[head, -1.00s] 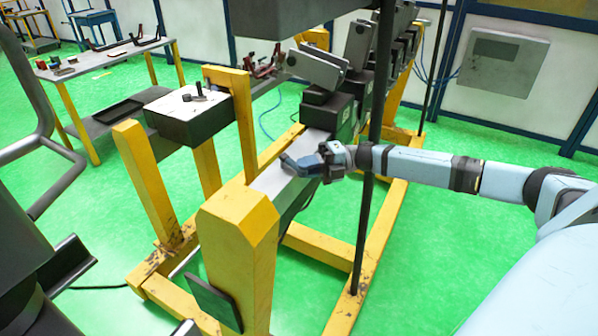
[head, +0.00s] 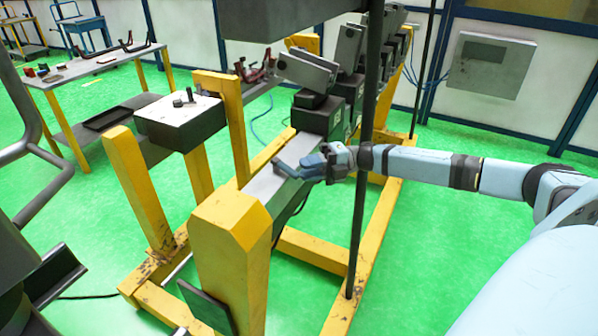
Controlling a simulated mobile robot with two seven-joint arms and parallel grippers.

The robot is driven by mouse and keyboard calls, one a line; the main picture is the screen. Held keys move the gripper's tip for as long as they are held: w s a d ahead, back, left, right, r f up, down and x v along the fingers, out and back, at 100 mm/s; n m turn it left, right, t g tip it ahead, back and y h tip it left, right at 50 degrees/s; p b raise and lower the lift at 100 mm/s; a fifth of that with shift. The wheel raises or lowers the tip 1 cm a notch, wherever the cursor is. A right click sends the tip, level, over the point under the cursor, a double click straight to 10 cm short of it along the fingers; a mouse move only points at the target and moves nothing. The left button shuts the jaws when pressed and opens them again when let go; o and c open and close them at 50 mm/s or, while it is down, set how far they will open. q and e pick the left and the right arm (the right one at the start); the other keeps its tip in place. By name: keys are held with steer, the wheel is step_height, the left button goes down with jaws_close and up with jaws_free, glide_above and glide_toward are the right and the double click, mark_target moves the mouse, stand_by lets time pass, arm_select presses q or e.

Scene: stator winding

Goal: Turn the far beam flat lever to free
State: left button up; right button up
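The far beam (head: 262,190) is a grey flat-topped bar running from the near yellow post back to the dark blocks. A small dark grey flat lever (head: 286,170) appears to lie on its top, slanting across the beam. My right gripper (head: 312,166) comes in from the right, with its fingertips just right of the lever. I cannot tell whether they touch it, nor whether the fingers are open or shut. My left gripper is not in view.
Dark blocks with tilted grey plates (head: 306,70) stand behind the gripper. A yellow post (head: 228,255) rises at the near end. A box with a pale top (head: 181,112) stands left.

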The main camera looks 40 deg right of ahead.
steer(key=b+v, duration=0.1)
steer(key=v, duration=0.8)
steer(key=shift+d, duration=0.1)
